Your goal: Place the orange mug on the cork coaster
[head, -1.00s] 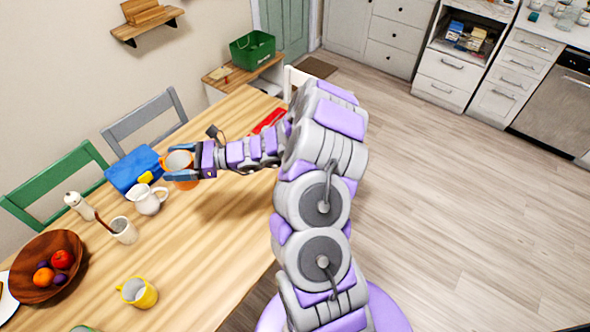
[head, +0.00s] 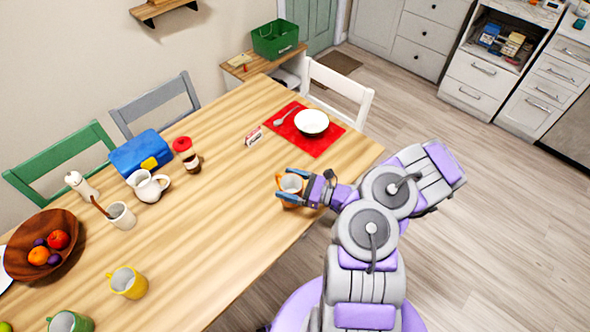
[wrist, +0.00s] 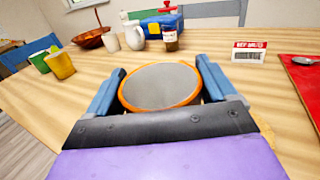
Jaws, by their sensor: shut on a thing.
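The orange mug (head: 291,182) is between the two fingers of my gripper (head: 284,184), near the table's right edge in the head view. In the wrist view its orange rim and pale inside (wrist: 160,86) face the camera, with a blue finger on each side. My gripper (wrist: 160,82) is shut on the mug. The mug looks roughly upright; I cannot tell whether its base touches the table. I cannot make out the cork coaster for sure. A small tan patch (wrist: 268,138) shows beside my gripper in the wrist view, and I cannot tell what it is.
A red mat (head: 326,142) with a white bowl (head: 311,122) and a spoon lies beyond the mug. A small red-and-white box (head: 254,136), a jar (head: 193,163) and a white pitcher (head: 148,186) stand farther left. A yellow mug (head: 128,282) is nearer. The table around the orange mug is clear.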

